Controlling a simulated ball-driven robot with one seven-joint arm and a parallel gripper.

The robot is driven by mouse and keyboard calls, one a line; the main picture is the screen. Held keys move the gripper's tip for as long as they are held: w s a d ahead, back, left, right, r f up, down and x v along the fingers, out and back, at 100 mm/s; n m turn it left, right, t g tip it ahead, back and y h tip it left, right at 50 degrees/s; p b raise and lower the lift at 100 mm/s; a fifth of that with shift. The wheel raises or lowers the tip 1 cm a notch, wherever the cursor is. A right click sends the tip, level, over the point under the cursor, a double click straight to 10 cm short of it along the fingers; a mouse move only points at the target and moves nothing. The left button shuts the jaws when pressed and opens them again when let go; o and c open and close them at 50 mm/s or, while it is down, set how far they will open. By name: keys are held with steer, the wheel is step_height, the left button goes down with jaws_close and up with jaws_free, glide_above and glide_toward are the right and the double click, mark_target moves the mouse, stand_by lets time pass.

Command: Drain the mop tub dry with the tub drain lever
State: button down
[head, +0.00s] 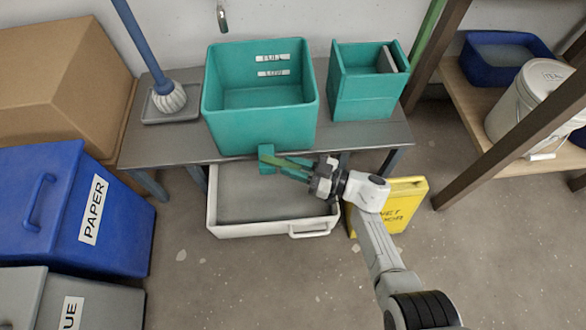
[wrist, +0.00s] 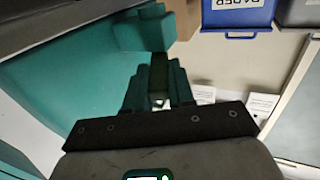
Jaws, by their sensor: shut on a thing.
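The teal mop tub (head: 219,128) stands upright on a grey bench, with two white labels, apparently FULL and LOW, on its inner back wall. I see a flat teal surface inside and cannot tell whether it is water or bare floor. A teal drain block (head: 266,151) sticks out low on the tub's front; it also shows in the wrist view (wrist: 147,32). My gripper (head: 284,163) is at the tub's front, shut on the green drain lever (wrist: 158,72), which sits between its teal fingers. The fingers hide part of the lever.
A white-rimmed basin (head: 214,214) with a grey inside sits on the floor below the drain. A yellow wet-floor sign (head: 408,200) stands right of it. A blue PAPER bin (head: 60,215) stands left.

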steer(key=shift+w+g, duration=0.15)
steer(key=shift+g, duration=0.15)
steer(key=c, duration=1)
jaws_free()
steer(key=shift+o, duration=0.2)
steer(key=shift+d, duration=0.15)
steer(key=p+v, duration=0.2)
steer(key=v, duration=0.8)
steer(key=shift+d, duration=0.25)
steer(key=shift+f, duration=0.1)
steer(key=shift+c, duration=0.5)
